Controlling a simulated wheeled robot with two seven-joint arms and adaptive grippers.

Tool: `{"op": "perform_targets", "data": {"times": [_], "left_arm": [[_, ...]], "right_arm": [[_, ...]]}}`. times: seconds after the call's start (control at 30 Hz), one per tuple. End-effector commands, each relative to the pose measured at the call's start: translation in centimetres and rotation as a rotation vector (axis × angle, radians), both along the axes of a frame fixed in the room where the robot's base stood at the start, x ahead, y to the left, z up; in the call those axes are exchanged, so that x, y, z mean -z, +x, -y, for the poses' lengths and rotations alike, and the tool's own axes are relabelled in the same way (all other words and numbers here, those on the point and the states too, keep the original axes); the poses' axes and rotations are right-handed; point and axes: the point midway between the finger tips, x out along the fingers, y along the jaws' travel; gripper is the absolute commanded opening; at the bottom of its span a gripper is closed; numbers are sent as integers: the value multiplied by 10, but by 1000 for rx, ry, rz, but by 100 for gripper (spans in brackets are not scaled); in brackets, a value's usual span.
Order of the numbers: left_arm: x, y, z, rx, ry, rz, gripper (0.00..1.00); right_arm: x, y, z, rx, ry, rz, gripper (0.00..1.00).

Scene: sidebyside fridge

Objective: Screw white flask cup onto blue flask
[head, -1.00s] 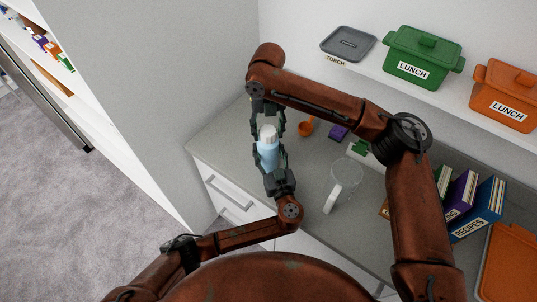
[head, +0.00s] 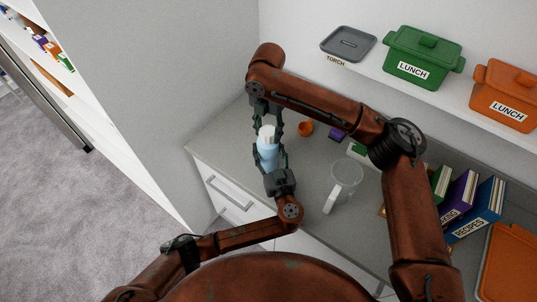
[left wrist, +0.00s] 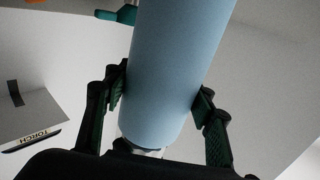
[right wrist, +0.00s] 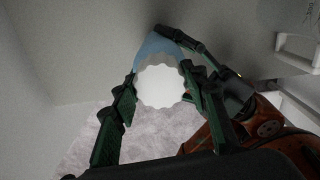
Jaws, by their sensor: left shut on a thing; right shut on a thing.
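The blue flask (head: 268,154) is upright above the counter's left end. My left gripper (head: 270,162) is shut on its body from the front; in the left wrist view the flask (left wrist: 172,70) fills the space between the fingers. The white flask cup (head: 266,134) sits on top of the flask, in line with it. My right gripper (head: 266,128) comes down from above and is shut on the cup. In the right wrist view the ridged white cup (right wrist: 160,86) covers most of the flask. How far the threads are engaged is hidden.
A clear mug (head: 346,178), an orange item (head: 305,129) and a purple block (head: 338,133) stand on the grey counter (head: 310,185). Books (head: 474,210) stand at right. Green (head: 423,56) and orange (head: 508,95) lunch boxes sit on the shelf above. A wall is close at left.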

Motion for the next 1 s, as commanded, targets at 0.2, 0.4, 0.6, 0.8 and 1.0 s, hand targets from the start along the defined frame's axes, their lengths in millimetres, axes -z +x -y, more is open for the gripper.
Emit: {"op": "perform_targets", "data": {"times": [0.2,0.4,0.6,0.8,1.0], "left_arm": [[0,0,-1,-2,-1,-1,0],[0,0,-1,-2,-1,-1,0],[0,1,-1,-3,-1,-1,0],[0,1,-1,-3,0,-1,0],[0,1,-1,-3,0,-1,0]], "right_arm": [[1,-1,0,440,-2,-3,12],[2,-1,0,848,-3,-3,12],[2,-1,0,1256,-4,-4,12],[3,-1,0,1666,-6,-3,12],[3,-1,0,2078,-6,-3,12]]}}
